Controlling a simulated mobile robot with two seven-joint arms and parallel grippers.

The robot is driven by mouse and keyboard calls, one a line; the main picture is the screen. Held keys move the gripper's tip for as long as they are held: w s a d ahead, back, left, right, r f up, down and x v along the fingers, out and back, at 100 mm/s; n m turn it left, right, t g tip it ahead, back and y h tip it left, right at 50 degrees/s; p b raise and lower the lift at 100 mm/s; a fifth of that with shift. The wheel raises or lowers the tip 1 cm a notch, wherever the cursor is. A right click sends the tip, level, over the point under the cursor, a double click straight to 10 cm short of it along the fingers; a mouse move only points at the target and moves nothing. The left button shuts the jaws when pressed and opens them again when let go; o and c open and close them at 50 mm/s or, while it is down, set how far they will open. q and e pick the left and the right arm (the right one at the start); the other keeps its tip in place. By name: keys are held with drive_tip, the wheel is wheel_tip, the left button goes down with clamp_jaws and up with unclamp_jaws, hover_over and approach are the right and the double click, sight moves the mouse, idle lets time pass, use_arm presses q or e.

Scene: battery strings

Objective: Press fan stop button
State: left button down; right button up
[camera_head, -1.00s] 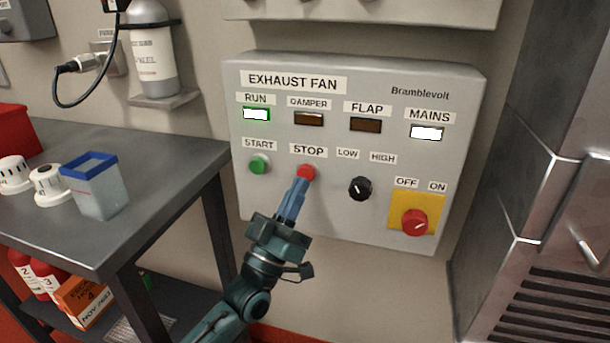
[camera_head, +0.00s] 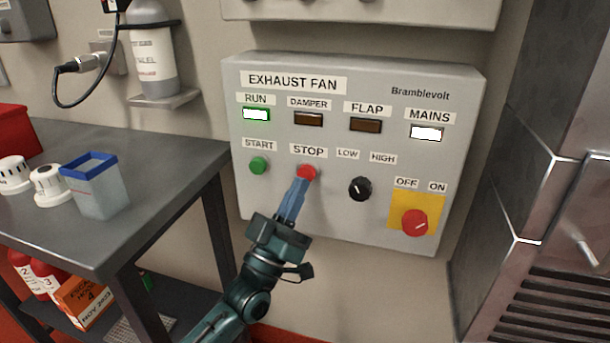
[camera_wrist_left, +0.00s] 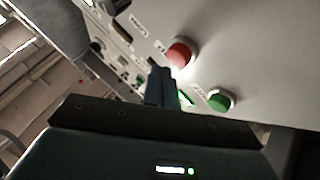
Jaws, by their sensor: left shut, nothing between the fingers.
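The red STOP button (camera_head: 307,172) sits on the grey exhaust fan panel (camera_head: 330,220), below its STOP label. My left gripper (camera_head: 299,183) is shut and empty, with its blue fingertips just below the button in the head view and overlapping its lower edge. I cannot tell from that view whether they touch. In the left wrist view, the red button (camera_wrist_left: 181,53) shows just beyond and right of the fingertips (camera_wrist_left: 160,72), and a gap seems to lie between them. The RUN lamp (camera_head: 256,114) is lit. My right gripper is not in view.
The green START button (camera_head: 259,165) is left of STOP, and the black LOW/HIGH knob (camera_head: 360,188) is right of it. A red OFF/ON switch (camera_head: 414,222) sits on a yellow plate. A dark table (camera_head: 180,160) stands at left, and a metal cabinet (camera_head: 545,180) at right.

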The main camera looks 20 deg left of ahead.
use_arm(q)
drive_tip(key=shift+w, duration=0.1)
idle(0.5)
drive_tip(key=shift+w, duration=0.35)
drive_tip(key=shift+w+b, duration=0.4)
drive_tip(key=shift+w, duration=0.25)
idle(0.7)
idle(0.4)
drive_tip(key=shift+s+p, duration=0.65)
drive_tip(key=shift+s, duration=0.45)
drive_tip(key=shift+s+a+p, duration=0.1)
drive_tip(key=shift+s+p, duration=1.05)
drive_tip(key=shift+s, duration=1.35)
